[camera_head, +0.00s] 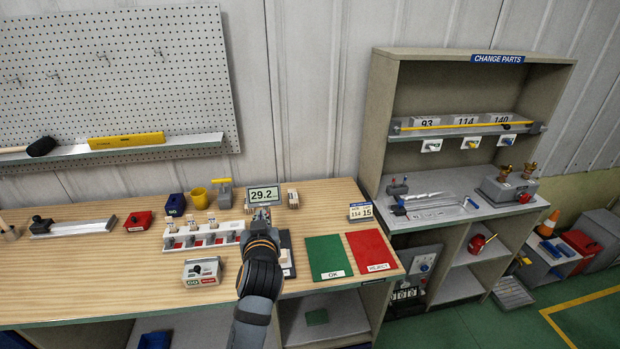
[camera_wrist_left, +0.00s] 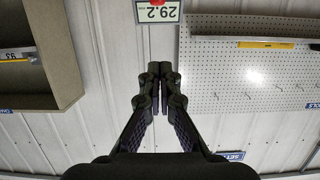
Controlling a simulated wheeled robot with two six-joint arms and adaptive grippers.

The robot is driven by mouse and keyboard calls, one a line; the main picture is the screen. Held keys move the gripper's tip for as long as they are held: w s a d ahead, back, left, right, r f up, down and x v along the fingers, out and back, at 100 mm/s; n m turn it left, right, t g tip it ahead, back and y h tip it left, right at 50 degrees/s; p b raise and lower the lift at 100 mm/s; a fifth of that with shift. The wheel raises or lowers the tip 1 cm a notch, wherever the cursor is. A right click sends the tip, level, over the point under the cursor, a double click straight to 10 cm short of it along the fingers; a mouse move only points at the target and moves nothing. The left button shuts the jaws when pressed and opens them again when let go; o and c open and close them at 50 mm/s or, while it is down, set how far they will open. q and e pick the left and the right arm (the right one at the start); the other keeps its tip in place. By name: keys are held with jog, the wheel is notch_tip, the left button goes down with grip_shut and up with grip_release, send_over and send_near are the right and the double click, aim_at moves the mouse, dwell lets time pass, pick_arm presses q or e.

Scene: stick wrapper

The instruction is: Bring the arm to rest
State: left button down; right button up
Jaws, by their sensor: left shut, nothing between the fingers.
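My left arm comes in from the bottom middle of the head view and reaches over the wooden workbench (camera_head: 100,270). My left gripper (camera_head: 262,215) is in front of the display that reads 29.2 (camera_head: 263,194). In the left wrist view the two fingers of the gripper (camera_wrist_left: 160,85) meet at their tips with nothing between them. That view looks at the wall, and the display shows upside down at its top edge. My right gripper is in neither view.
A white rack with several small pieces (camera_head: 200,238) stands left of my gripper, and a GO box (camera_head: 202,271) is in front of it. A green OK mat (camera_head: 325,252) and a red REJECT mat (camera_head: 370,248) lie to the right. A shelf unit (camera_head: 385,120) stands farther right.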

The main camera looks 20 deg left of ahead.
pick_arm(q)
jog(key=shift+f, duration=0.15)
jog(key=s+d+f+m+g+h, duration=0.3)
jog(key=s+f+m+g+h, duration=0.15)
jog(key=s+f, duration=0.6)
jog(key=s+d+f+m+g+h, duration=0.3)
jog(key=s+d+f+g, duration=0.15)
jog(key=s+f, duration=0.6)
jog(key=s+a+f+g+b, duration=0.1)
jog(key=a+f+b, duration=0.15)
jog(key=f, duration=1.25)
jog(key=s+a+f+g+b, duration=0.1)
jog(key=f+b, duration=0.2)
jog(key=f, duration=1.3)
jog(key=s+a+f+b, duration=0.1)
jog(key=s+f+b, duration=0.2)
jog(key=s+f, duration=1.5)
jog(key=shift+s+f+n+g, duration=0.15)
jog(key=shift+f+n+g, duration=0.3)
jog(key=shift+f, duration=0.15)
jog(key=shift+y, duration=0.25)
